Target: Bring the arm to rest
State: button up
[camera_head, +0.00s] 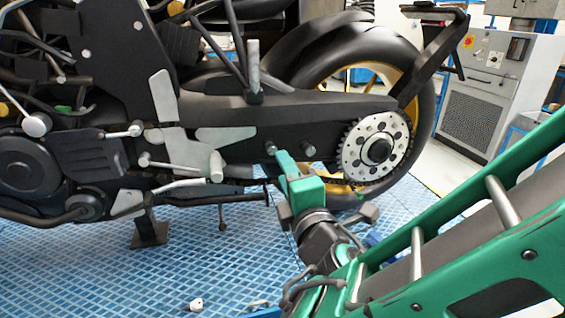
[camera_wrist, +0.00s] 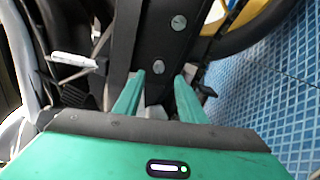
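My gripper (camera_head: 283,163) is at the end of my green arm, which reaches in from the lower right of the head view. It points at the side of the motorcycle's black swingarm (camera_head: 325,118), near two round bolts (camera_head: 271,148). In the wrist view my gripper (camera_wrist: 160,78) has its two green fingers apart, with nothing held between them. The swingarm (camera_wrist: 150,45) and its bolts (camera_wrist: 158,67) show beyond the fingertips. I cannot tell whether the fingertips touch the swingarm.
The rear wheel (camera_head: 428,95) and its sprocket (camera_head: 358,150) are just right of my gripper. A foot stand (camera_head: 150,233) is at lower left. A small white-ended item (camera_head: 196,304) lies on the blue grid floor (camera_head: 90,270). A grey cabinet (camera_head: 490,90) stands behind.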

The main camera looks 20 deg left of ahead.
jog(key=shift+v, duration=0.95)
